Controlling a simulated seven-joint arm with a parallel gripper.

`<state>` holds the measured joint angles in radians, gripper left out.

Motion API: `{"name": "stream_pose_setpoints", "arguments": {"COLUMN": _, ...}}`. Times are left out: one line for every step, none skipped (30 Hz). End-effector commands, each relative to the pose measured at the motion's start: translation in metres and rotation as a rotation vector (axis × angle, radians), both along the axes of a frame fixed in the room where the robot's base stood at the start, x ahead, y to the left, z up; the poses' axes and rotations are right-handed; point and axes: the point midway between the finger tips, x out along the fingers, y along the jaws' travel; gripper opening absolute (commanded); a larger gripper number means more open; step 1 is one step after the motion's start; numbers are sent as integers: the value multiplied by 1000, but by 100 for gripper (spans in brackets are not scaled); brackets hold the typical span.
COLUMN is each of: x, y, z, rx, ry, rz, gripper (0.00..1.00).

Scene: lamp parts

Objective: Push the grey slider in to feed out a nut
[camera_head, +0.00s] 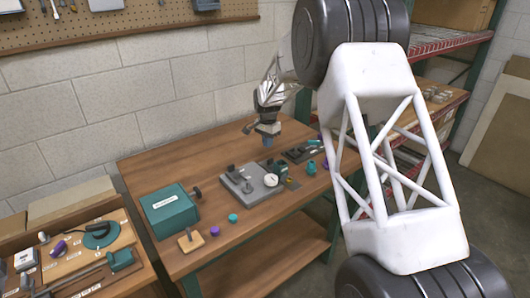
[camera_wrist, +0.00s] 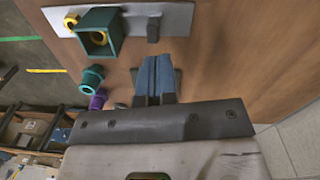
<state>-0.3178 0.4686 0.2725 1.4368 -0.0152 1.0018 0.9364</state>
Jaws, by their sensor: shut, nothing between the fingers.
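A teal square hopper (camera_wrist: 114,38) stands on a pale grey plate (camera_wrist: 178,18) at the top of the wrist view. A yellow nut shows inside it (camera_wrist: 98,37) and another yellow nut (camera_wrist: 71,20) lies on the plate at its left. A dark grey upright block (camera_wrist: 153,29), possibly the slider's handle, stands right of the hopper. My gripper (camera_wrist: 154,62) has blue fingers, shut and empty, pointing toward that block with a visible gap between. In the head view my gripper (camera_head: 267,142) hangs above the back of the table. How far in the slider sits is unclear.
A teal ring part (camera_wrist: 91,79) and a purple part (camera_wrist: 97,101) lie left of my fingers. In the head view a teal box (camera_head: 170,212), a grey fixture plate (camera_head: 238,188) and a wooden block (camera_head: 190,242) share the table. The table's back left is clear.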

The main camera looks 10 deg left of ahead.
Motion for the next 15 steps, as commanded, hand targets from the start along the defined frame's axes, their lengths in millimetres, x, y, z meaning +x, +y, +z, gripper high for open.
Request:
{"name": "stream_pose_setpoints", "arguments": {"x": 3, "y": 4, "z": 0, "rx": -6, "ry": 11, "rz": 52, "gripper": 0}}
{"name": "stream_pose_setpoints", "arguments": {"x": 6, "y": 6, "z": 2, "rx": -10, "ry": 19, "rz": 91, "gripper": 0}}
{"name": "stream_pose_setpoints", "arguments": {"x": 9, "y": 9, "z": 3, "rx": -16, "ry": 31, "rz": 145, "gripper": 0}}
{"name": "stream_pose_setpoints", "arguments": {"x": 11, "y": 11, "z": 3, "rx": -20, "ry": 41, "rz": 189, "gripper": 0}}
{"name": "stream_pose_setpoints", "arguments": {"x": 13, "y": 13, "z": 4, "rx": -24, "ry": 52, "rz": 235, "gripper": 0}}
{"name": "stream_pose_setpoints", "arguments": {"x": 16, "y": 17, "z": 6, "rx": -27, "ry": 66, "rz": 296, "gripper": 0}}
{"name": "stream_pose_setpoints", "arguments": {"x": 19, "y": 19, "z": 7, "rx": -31, "ry": 79, "rz": 342, "gripper": 0}}
{"name": "stream_pose_setpoints", "arguments": {"x": 21, "y": 21, "z": 8, "rx": -33, "ry": 90, "rz": 389, "gripper": 0}}
{"name": "stream_pose_setpoints", "arguments": {"x": 24, "y": 24, "z": 10, "rx": -38, "ry": 106, "rz": 452, "gripper": 0}}
{"name": "stream_pose_setpoints", "arguments": {"x": 26, "y": 27, "z": 10, "rx": -40, "ry": 119, "rz": 499, "gripper": 0}}
{"name": "stream_pose_setpoints", "arguments": {"x": 28, "y": 29, "z": 11, "rx": -42, "ry": 133, "rz": 547, "gripper": 0}}
{"name": "stream_pose_setpoints", "arguments": {"x": 31, "y": 32, "z": 13, "rx": -43, "ry": 150, "rz": 608, "gripper": 0}}
{"name": "stream_pose_setpoints", "arguments": {"x": 33, "y": 35, "z": 15, "rx": -44, "ry": 161, "rz": 654, "gripper": 0}}
{"name": "stream_pose_setpoints", "arguments": {"x": 35, "y": 37, "z": 15, "rx": -44, "ry": 177, "rz": 700, "gripper": 0}}
{"name": "stream_pose_setpoints", "arguments": {"x": 38, "y": 41, "z": 17, "rx": -44, "ry": 194, "rz": 761, "gripper": 0}}
